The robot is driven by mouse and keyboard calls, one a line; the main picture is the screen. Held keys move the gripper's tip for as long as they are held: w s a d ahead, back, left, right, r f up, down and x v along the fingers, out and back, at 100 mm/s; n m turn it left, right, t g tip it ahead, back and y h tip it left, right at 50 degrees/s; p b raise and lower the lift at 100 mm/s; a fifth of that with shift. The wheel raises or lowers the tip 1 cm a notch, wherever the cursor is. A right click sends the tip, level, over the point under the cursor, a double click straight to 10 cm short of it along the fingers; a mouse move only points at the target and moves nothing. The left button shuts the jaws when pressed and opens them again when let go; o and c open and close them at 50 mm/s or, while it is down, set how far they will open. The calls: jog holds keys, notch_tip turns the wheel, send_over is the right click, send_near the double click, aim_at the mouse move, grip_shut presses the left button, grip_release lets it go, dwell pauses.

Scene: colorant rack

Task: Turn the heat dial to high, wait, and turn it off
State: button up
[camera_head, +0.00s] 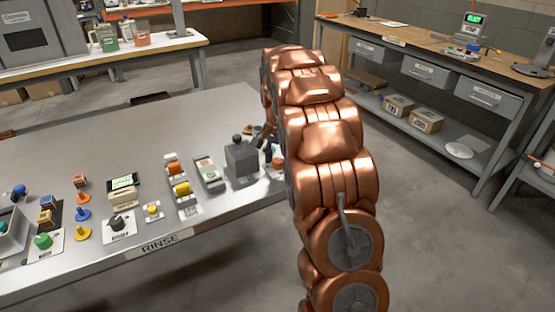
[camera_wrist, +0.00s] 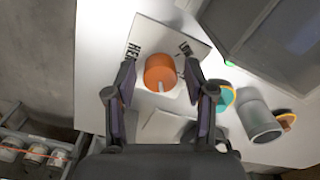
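The heat dial (camera_wrist: 160,70) is an orange round knob on a white plate (camera_wrist: 172,36) in the wrist view. A small pale pointer mark shows on its lower edge. Black lettering reading "HEAT" is left of the dial, and a shorter marking is at its upper right, too small to read. My gripper (camera_wrist: 160,76) is open, with one dark finger on each side of the dial. Gaps show between the fingers and the dial, so I see no grip on it.
A grey cylinder (camera_wrist: 255,115) and a teal piece (camera_wrist: 224,98) lie close to the right finger. A large grey box (camera_wrist: 265,40) stands at upper right. In the head view, several knobs and switches line the bench (camera_head: 150,130) front, with a grey box (camera_head: 241,162) beside my arm.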

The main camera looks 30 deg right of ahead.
grip_shut()
jog(key=shift+n, duration=0.4)
jog(key=n, duration=0.5)
jog(key=shift+n, duration=0.3)
jog(key=n, duration=0.5)
jog(key=shift+d, duration=0.1)
jog(key=shift+n, duration=0.3)
jog(key=shift+o, duration=1.2)
grip_release()
jog(key=shift+r, duration=0.15)
